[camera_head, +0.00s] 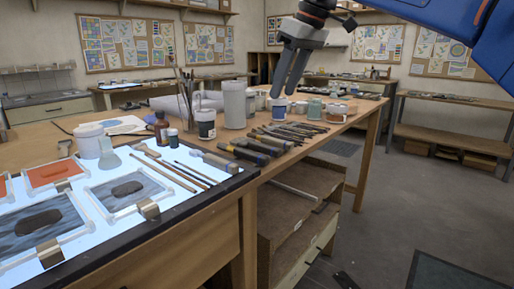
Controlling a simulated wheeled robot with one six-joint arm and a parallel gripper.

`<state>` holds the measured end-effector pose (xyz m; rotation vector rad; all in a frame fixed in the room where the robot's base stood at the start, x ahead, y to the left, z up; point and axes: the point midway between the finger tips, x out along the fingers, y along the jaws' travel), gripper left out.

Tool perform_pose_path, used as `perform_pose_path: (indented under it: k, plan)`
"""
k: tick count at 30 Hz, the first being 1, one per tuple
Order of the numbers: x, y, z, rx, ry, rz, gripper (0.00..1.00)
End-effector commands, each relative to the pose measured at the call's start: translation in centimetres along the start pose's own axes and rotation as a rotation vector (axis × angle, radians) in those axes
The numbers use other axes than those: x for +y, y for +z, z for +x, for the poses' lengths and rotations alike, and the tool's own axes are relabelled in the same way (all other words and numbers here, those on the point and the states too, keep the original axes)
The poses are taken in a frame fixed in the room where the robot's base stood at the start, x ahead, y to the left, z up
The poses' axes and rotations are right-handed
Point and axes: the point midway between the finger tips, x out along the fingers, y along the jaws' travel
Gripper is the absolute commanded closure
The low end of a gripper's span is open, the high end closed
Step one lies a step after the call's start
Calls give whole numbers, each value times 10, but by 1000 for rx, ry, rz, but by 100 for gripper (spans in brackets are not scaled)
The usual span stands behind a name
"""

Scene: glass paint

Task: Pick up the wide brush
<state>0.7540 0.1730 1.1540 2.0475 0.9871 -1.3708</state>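A flat, pale-grey tool that looks like the wide brush (222,162) lies at the back right edge of the lit glass panel, with a light handle end at its left. I cannot make out its bristles clearly. My gripper (283,94) hangs in the air at the upper middle, with its fingers pointing down. It is to the right of the brush and well above the bench. Two separate dark fingers show with a narrow gap and nothing between them.
Thin brushes (165,175) lie left of the wide brush. Yellow-and-black tools (252,152) lie to its right. A brown bottle (161,128), a dark-labelled jar (206,125) and a tall grey cylinder (235,105) stand behind. Painted glass panes (130,190) lie at left.

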Motion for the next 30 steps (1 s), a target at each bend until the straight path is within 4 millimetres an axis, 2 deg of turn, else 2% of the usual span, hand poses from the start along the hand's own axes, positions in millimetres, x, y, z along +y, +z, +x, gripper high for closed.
perform_pose_path:
  k: [5,21,30]
  plan:
    - [-2,-5,14,0,-6,-12,61]
    - [-2,-5,106,0,-5,-10,61]
    - [-2,-5,124,1,-4,-10,61]
